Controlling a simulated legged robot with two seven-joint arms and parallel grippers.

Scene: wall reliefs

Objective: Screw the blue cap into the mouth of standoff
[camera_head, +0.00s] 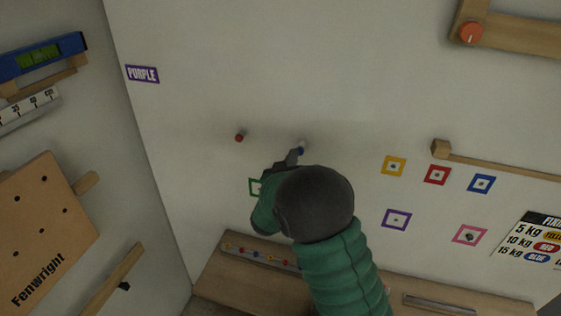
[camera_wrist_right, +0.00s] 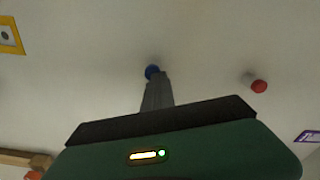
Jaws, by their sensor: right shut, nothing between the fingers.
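The blue cap (camera_head: 299,151) is on the front of a pale standoff (camera_head: 303,144) on the white wall; how deep it sits cannot be told. My right gripper (camera_head: 296,153) points at the wall with its fingertips at the cap, its arm coming up from the bottom. In the right wrist view the blue cap (camera_wrist_right: 152,71) shows just beyond the closed fingertips (camera_wrist_right: 160,75), which hide part of it. The fingers are together with nothing between them; whether they touch the cap cannot be told. My left gripper is out of view.
A red-capped standoff (camera_head: 240,136) juts out left of the blue cap. Coloured square targets (camera_head: 394,166) and a wooden rail (camera_head: 500,166) are to the right. A ledge with small coloured pieces (camera_head: 255,254) lies below.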

